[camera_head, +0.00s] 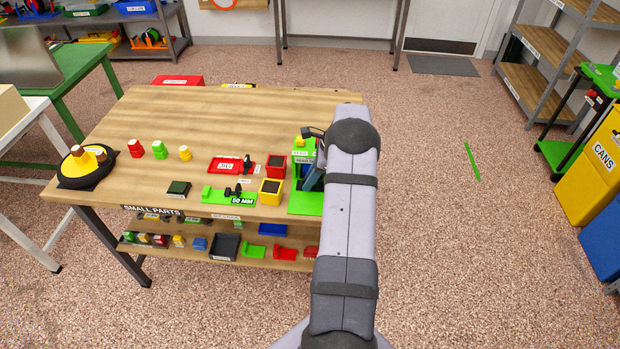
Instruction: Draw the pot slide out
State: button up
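A small green unit (303,158) with white labels and a yellow piece on top stands near the right end of the wooden workbench (120,110). A green plate (303,204) extends in front of it. No part of it can be clearly read as the pot slide; the labels are too small and my arm covers its right side. My gripper (312,178) is down at the front of this unit, close to its face. Its fingertips are small and partly hidden by my arm, so contact and finger opening cannot be told.
Left of the unit stand a yellow box (270,192), a red box (275,167), a red tray (230,165) and a green fixture (222,196). Red, green and yellow pieces stand farther left. A lower shelf (205,252) holds small parts. The floor right of the bench is mostly clear.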

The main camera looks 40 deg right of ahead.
jog(key=shift+c, duration=0.7)
grip_shut()
jog(key=s+a+p, duration=0.1)
jog(key=s+a, duration=0.5)
jog(key=shift+o, duration=0.7)
grip_release()
jog(key=shift+w+d, duration=0.1)
jog(key=shift+w, duration=0.05)
jog(key=b+v, duration=0.1)
jog(key=v, duration=0.6)
jog(key=shift+r, duration=0.2)
